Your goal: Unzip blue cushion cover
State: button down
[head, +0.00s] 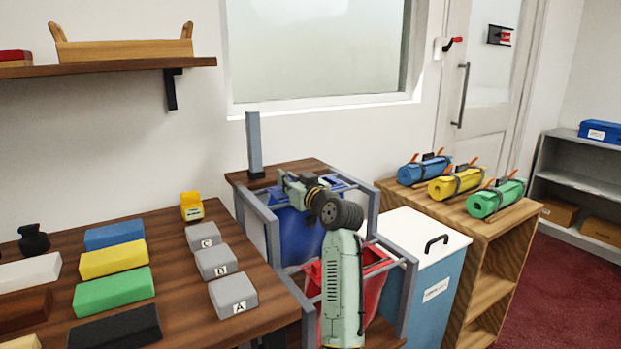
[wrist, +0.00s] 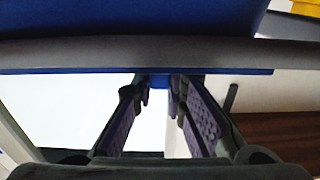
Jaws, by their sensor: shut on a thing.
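The blue cushion cover (head: 290,222) hangs in a grey frame in the middle of the head view, behind my arm. It fills the top of the wrist view as a blue sheet (wrist: 130,16) above a dark grey bar. My gripper (head: 290,183) is at the cover's upper part; the wrist view shows its two fingers (wrist: 158,86) pointing in under the bar. They are shut on a small blue piece (wrist: 159,81) at their tips, which seems part of the cover. The zip itself cannot be made out.
A red cover (head: 375,262) hangs nearer in a grey frame (head: 405,258). A white-topped bin (head: 425,240) stands right, before a wooden shelf (head: 540,212) with rolls. The left table (head: 180,290) holds coloured blocks and lettered grey blocks. A grey post (head: 254,145) rises behind.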

aim_at(276, 195)
jog(key=shift+s+a, duration=0.55)
jog(key=shift+a, duration=0.25)
jog(key=shift+s+a, duration=0.55)
jog(key=shift+a, duration=0.25)
jog(key=shift+f, duration=0.1)
jog(key=c, duration=1.6)
grip_release()
jog(key=shift+s+a, duration=0.1)
jog(key=shift+s+d, duration=0.25)
jog(key=shift+d, duration=0.1)
jog(key=v, duration=1.1)
jog(key=shift+s, duration=0.15)
